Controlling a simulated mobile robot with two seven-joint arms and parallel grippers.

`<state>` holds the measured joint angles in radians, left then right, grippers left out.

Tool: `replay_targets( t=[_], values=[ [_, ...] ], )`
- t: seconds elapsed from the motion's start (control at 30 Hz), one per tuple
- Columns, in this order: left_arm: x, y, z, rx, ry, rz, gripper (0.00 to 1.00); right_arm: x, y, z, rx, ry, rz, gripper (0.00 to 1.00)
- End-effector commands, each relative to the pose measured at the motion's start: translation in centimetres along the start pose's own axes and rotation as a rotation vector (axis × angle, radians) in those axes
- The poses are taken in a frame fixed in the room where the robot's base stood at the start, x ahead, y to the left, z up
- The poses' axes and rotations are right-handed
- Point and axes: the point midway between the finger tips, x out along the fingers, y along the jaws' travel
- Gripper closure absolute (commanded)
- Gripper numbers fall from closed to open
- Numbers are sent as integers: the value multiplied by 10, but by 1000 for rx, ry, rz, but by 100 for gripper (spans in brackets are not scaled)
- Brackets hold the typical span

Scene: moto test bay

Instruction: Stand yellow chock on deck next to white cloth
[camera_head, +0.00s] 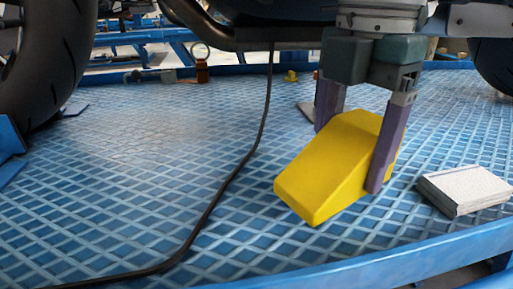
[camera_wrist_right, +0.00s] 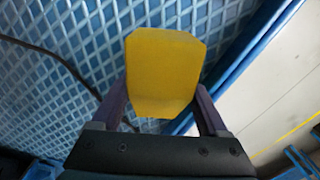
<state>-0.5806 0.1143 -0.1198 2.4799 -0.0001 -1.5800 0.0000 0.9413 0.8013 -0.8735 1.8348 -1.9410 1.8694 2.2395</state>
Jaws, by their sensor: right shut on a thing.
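The yellow chock (camera_head: 325,172) is a wedge held between the purple fingers of my right gripper (camera_head: 350,150). The gripper comes down from above and is shut on it. In the right wrist view the chock (camera_wrist_right: 163,70) fills the space between the fingers (camera_wrist_right: 162,108). The chock is over the blue deck (camera_head: 110,190); I cannot tell whether its underside touches it. The white cloth (camera_head: 470,184), a folded flat stack, lies on the deck to the right of the chock, with a gap between them. My left gripper is not in view.
A black cable (camera_head: 222,190) runs across the deck left of the chock. A tyre (camera_head: 50,65) stands at the left. A blue rail (camera_head: 400,262) edges the deck in front. An orange item (camera_head: 201,70) and a small yellow item (camera_head: 291,76) are at the back.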

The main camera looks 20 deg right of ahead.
Motion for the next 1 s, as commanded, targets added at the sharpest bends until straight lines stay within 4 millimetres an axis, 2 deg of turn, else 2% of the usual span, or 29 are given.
replay_targets(
  t=[0.23, 0.63, 0.67, 0.83, 1.0],
  values=[
    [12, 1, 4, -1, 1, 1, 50, 38, -1, 0, -1, 0, -2, 100],
    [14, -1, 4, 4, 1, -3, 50, 42, 0, 0, -1, 0, 0, 100],
    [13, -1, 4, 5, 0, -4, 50, 41, 0, 0, -1, 0, -1, 19],
    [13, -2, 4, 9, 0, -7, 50, 41, 0, 0, -1, 0, -1, 0],
    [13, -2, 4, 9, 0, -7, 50, 41, 0, 0, -1, 0, -1, 0]
  ],
)
